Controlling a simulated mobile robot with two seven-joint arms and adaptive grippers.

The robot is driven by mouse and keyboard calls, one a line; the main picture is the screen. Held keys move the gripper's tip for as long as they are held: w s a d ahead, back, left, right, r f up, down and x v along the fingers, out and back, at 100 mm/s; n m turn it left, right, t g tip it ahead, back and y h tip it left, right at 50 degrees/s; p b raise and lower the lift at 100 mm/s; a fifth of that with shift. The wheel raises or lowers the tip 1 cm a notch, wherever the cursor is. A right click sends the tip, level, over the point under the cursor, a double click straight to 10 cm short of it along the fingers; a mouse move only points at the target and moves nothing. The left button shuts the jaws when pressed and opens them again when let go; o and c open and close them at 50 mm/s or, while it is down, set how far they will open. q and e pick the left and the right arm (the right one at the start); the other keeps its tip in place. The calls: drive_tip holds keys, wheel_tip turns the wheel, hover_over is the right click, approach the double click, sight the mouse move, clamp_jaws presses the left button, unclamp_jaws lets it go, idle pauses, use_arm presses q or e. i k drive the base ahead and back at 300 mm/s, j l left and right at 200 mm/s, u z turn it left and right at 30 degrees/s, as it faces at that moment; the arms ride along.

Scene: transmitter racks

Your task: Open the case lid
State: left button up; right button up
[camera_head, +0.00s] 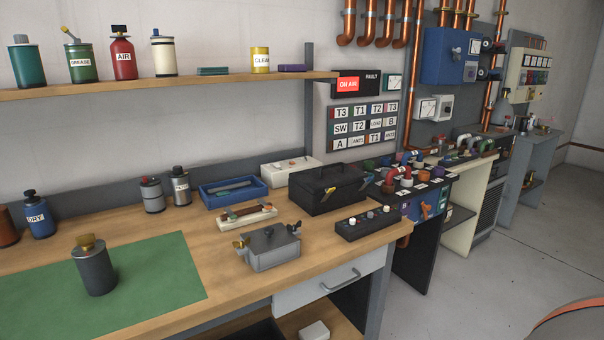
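A black case (328,190) with a handle on top stands toward the right end of the wooden bench, and its lid looks closed. A small yellow patch, perhaps a latch, shows on its front. A smaller grey metal box (270,250) with a brass-coloured fitting on its left side stands in front of it, also looking closed. I cannot tell for sure which of the two the task means; the black one looks most like a case. Neither of my grippers is in view.
A green mat (150,275) bears a dark canister (94,268). A blue tray (233,192), a cream block (247,217) and a black knob panel (368,223) crowd around the two boxes. A drawer (330,284) is under the bench.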

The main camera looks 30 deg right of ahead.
sight(315, 180)
drive_tip(key=l+z, duration=0.25)
drive_tip(key=l, duration=1.45)
drive_tip(key=k+l, duration=0.05)
